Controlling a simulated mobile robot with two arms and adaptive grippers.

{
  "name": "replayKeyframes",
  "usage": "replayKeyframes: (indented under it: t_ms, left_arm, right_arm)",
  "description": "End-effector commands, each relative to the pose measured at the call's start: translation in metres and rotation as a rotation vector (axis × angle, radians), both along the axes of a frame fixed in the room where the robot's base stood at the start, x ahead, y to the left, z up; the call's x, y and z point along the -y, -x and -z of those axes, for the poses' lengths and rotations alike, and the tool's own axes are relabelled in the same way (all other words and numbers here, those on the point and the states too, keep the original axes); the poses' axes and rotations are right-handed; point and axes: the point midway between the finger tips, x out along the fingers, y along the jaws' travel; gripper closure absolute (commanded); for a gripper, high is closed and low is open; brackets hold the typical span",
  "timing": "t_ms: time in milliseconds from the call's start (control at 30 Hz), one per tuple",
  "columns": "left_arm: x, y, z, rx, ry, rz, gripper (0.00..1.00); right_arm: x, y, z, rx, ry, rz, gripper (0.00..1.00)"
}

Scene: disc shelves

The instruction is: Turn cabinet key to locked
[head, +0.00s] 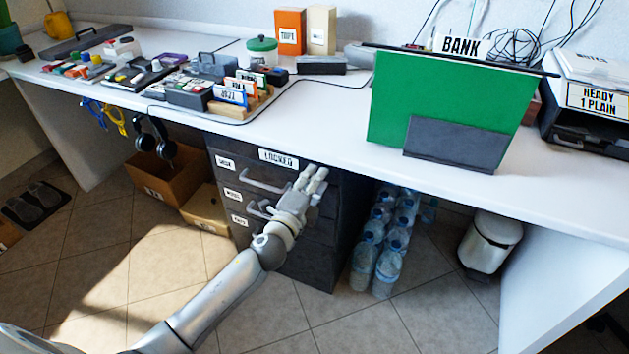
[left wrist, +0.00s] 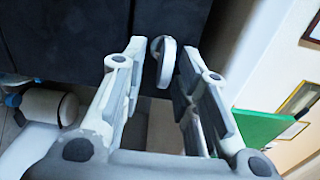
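The dark cabinet (head: 278,257) stands under the desk, with a white "LOCKED" label (head: 278,159) at its top edge. My left gripper (head: 314,178) is in front of the cabinet's upper right part, just right of the label. I see a gap on the left; the right finger is very close, and contact is unclear. In the head view I cannot make out the key. My right gripper is not in view.
Drawer handles (head: 262,187) stick out left of my gripper. The white desk top (head: 320,115) overhangs the cabinet. Open boxes (head: 155,185) lie to the left.

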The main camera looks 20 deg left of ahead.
Motion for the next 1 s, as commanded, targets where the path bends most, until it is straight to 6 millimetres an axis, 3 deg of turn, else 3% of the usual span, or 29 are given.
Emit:
replayKeyframes:
  t_ms: [267, 700, 1000]
  left_arm:
    - [-0.001, 0.012, 0.001, -0.001, 0.001, -0.001, 0.71]
    - [-0.007, 0.091, 0.001, -0.002, 0.002, 0.000, 0.71]
    - [-0.009, 0.118, 0.000, -0.001, 0.001, -0.001, 0.71]
  right_arm:
    - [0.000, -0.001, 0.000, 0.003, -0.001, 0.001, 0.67]
    - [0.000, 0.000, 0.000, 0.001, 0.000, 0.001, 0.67]
    - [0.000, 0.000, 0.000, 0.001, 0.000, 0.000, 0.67]
